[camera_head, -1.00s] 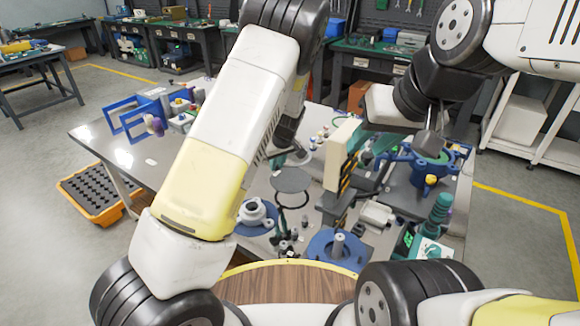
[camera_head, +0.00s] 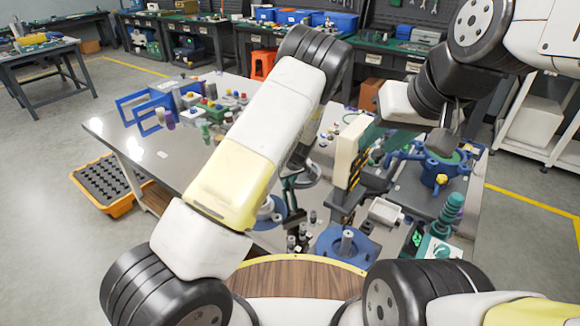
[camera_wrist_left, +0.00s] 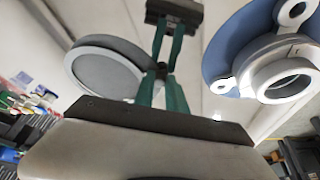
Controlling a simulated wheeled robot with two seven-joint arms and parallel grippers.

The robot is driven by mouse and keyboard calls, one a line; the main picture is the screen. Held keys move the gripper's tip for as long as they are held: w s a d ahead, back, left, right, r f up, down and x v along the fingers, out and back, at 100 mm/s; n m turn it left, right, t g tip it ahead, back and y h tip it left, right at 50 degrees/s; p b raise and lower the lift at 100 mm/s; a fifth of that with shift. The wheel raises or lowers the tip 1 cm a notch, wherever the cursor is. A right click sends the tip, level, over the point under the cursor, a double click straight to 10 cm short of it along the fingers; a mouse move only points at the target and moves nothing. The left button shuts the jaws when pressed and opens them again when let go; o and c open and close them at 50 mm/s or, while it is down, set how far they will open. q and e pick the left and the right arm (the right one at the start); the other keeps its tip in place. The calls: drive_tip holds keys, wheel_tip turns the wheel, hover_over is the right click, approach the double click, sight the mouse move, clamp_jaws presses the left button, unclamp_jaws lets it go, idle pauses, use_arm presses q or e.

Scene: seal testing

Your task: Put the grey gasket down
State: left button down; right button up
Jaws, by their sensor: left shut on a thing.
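In the left wrist view, the grey gasket (camera_wrist_left: 112,42) is a round grey ring beside the green fingers of my left gripper (camera_wrist_left: 160,72). The jaws are shut on its edge. In the head view, my left gripper (camera_head: 290,184) is over the middle of the table, largely hidden by my arm; little of the gasket can be made out there. A blue flanged part with a pale raised collar (camera_wrist_left: 283,72) is to the right of the gasket in the wrist view, apart from it. My right gripper (camera_head: 446,142) is at a blue fixture (camera_head: 438,172); its fingertips are unclear.
A cream upright block (camera_head: 350,150) stands right of the left gripper. A blue base with a metal post (camera_head: 346,243) is near the front edge. A teal stepped part (camera_head: 448,213) stands front right. Blue frames (camera_head: 147,107) are at the left; bare table (camera_head: 150,150) lies in front of them.

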use_arm(q)
drive_tip(key=c, duration=1.4)
unclamp_jaws()
drive_tip(key=shift+o, duration=0.2)
